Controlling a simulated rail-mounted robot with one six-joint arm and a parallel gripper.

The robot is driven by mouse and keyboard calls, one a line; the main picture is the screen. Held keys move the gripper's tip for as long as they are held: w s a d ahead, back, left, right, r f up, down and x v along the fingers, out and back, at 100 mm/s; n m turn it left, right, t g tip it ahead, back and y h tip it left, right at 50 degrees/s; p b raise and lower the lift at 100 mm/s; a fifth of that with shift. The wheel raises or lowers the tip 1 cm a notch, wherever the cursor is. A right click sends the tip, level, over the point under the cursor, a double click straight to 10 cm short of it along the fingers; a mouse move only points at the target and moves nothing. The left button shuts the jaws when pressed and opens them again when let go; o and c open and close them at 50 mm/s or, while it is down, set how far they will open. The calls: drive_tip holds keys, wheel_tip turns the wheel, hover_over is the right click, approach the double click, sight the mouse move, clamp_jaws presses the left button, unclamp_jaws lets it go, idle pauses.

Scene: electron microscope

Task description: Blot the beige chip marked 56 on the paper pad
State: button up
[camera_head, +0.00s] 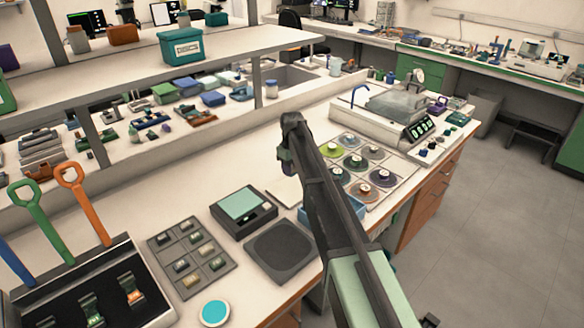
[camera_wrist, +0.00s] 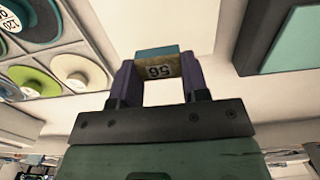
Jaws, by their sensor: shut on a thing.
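My gripper (camera_wrist: 157,82) is shut on the beige chip (camera_wrist: 158,70), whose number 56 faces the wrist camera upside down. A teal part (camera_wrist: 158,51) shows along the chip's far edge. In the head view my gripper (camera_head: 287,162) hangs at the end of my dark arm, and the chip cannot be made out there. The pale paper pad (camera_head: 283,192) lies on the bench under the gripper, partly covered by my arm. It also shows behind the chip in the wrist view (camera_wrist: 196,25). I cannot tell whether the chip touches it.
A device with a teal top (camera_head: 243,203) and a dark square plate (camera_head: 282,252) lie left of and in front of the pad. A grey tray of small chips (camera_head: 190,257) is further left. Tiles with round coloured discs (camera_head: 333,151) lie to the right. A shelf (camera_head: 220,57) overhangs the back.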

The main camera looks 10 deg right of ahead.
sight(292, 188)
wheel_tip(292, 188, down, 6)
drive_tip(key=b, duration=0.5)
drive_tip(key=shift+f+b, duration=0.5)
drive_tip(key=shift+b, duration=0.1)
idle(0.4)
drive_tip(key=shift+r, duration=0.15)
idle(2.3)
wheel_tip(292, 188, up, 8)
drive_tip(key=p, duration=0.8)
drive_tip(key=shift+f, duration=0.35)
